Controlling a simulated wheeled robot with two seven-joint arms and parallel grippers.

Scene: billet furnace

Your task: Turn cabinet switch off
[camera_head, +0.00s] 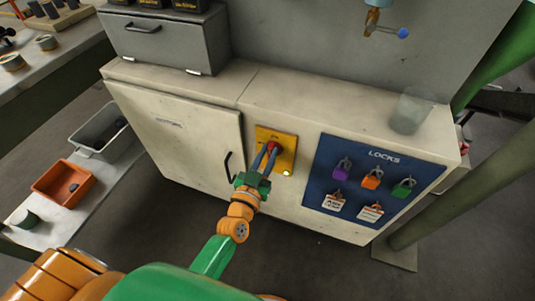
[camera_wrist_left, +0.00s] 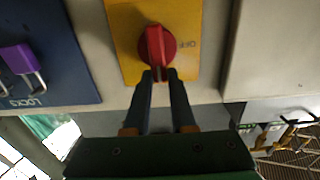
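The cabinet switch is a red rotary knob (camera_wrist_left: 157,46) on a yellow plate (camera_wrist_left: 122,35) on the cabinet front. In the left wrist view the knob's grip bar stands upright, and a blurred mark that looks like "OFF" lies to its right on the plate. In the head view the knob (camera_head: 273,146) is partly covered by my left gripper (camera_head: 270,150). The left gripper's two narrow fingers (camera_wrist_left: 160,75) sit close together, with their tips at the near end of the knob, apparently closed on it. The exact contact is hard to see. My right gripper is not in view.
A blue lock board (camera_head: 310,190) with several coloured padlocks is right of the switch. A cabinet door (camera_head: 180,135) with a black handle is at left. A clear cup (camera_head: 411,110) stands on the ledge. A green post (camera_head: 440,190) stands at right.

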